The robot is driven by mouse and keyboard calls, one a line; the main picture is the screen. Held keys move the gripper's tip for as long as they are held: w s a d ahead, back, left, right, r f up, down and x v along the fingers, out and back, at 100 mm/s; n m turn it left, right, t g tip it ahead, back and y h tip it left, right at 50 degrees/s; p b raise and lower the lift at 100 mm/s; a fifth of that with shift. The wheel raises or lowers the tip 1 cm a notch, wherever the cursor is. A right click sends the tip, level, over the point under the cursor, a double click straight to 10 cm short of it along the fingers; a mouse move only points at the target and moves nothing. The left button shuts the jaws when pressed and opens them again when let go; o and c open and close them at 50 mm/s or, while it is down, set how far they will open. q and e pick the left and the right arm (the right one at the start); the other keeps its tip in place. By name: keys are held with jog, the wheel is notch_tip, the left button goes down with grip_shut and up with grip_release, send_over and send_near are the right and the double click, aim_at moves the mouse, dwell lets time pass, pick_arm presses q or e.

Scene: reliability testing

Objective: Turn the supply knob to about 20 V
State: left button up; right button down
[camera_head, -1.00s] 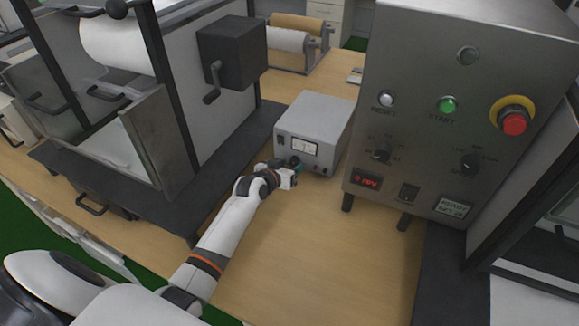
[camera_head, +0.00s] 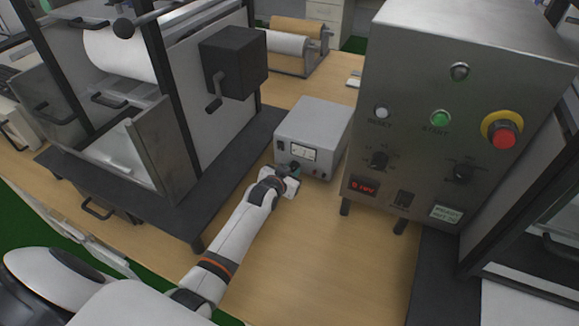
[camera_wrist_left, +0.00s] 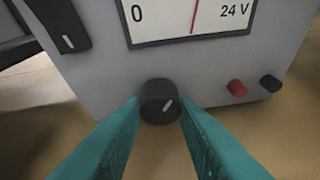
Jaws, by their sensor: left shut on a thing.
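The power supply (camera_head: 316,122) is a grey box on the bench, with a white meter (camera_head: 303,154) on its front. In the left wrist view the meter (camera_wrist_left: 170,22) is marked 0 to 24 V, and its red needle stands near the middle, leaning slightly right. The right gripper is out of view.
A metal control cabinet (camera_head: 420,110) with buttons and a red display stands right of the supply. A machine with a black crank box (camera_head: 233,62) stands left. Red (camera_wrist_left: 236,87) and black (camera_wrist_left: 271,83) terminals sit right of the knob. The bench in front is clear.

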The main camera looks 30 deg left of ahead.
pick_arm(q)
jog(key=shift+d+m+y, duration=0.15)
jog(key=shift+m+y, duration=0.25)
jog(key=shift+m, duration=0.2)
jog(key=shift+f+m+y, duration=0.15)
jog(key=shift+m+y, duration=0.25)
jog(key=shift+m, duration=0.2)
jog(key=shift+d+f+m+y+b, duration=0.1)
jog(key=shift+f+m+y+b, duration=0.05)
jog(key=shift+m+y+b, duration=0.85)
jog(key=shift+m+t+b, duration=0.3)
jog(key=shift+m+b, duration=0.6)
jog(key=shift+b, duration=0.25)
jog(key=shift+y, duration=0.4)
jog(key=o, duration=1)
jog(key=shift+r, duration=0.2)
jog(key=shift+c, duration=0.2)
